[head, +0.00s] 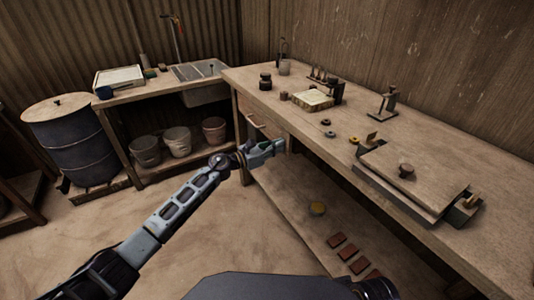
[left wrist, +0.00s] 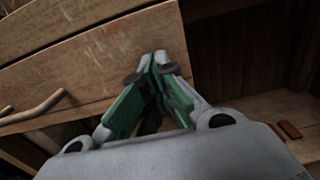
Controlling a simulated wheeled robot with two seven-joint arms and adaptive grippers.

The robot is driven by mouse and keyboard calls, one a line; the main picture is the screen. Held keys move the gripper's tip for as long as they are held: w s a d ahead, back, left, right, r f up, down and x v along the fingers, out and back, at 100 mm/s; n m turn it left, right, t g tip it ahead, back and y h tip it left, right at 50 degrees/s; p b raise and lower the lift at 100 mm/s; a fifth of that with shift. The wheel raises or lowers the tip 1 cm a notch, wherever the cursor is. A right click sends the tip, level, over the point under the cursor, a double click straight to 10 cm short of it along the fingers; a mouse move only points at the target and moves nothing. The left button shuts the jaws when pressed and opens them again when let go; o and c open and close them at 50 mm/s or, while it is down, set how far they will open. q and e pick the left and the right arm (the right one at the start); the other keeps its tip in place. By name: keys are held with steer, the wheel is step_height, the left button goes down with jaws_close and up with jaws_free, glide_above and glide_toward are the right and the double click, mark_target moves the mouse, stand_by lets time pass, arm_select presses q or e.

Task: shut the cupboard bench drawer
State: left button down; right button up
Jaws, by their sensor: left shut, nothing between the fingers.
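The wooden bench drawer (head: 270,125) is set under the long bench top, at its left end, with a bar handle (head: 257,123) on its front. In the head view I cannot tell clearly how far it stands out. Its front panel (left wrist: 100,72) fills much of the left wrist view, with the handle (left wrist: 35,108) at the left. My left gripper (head: 279,147) is shut and empty, at the drawer's right end. In the left wrist view its closed fingertips (left wrist: 154,65) are in front of the panel; contact is unclear. My right gripper is not seen.
The bench top (head: 450,135) holds a tile press (head: 405,175), small jars and tools. A dark drum (head: 75,140) and buckets (head: 177,142) stand left. The floor (head: 90,235) is clear.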

arm_select(q)
steer(key=shift+x, duration=0.8)
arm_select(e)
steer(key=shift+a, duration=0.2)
arm_select(q)
steer(key=shift+r, duration=0.2)
steer(key=shift+f, duration=0.1)
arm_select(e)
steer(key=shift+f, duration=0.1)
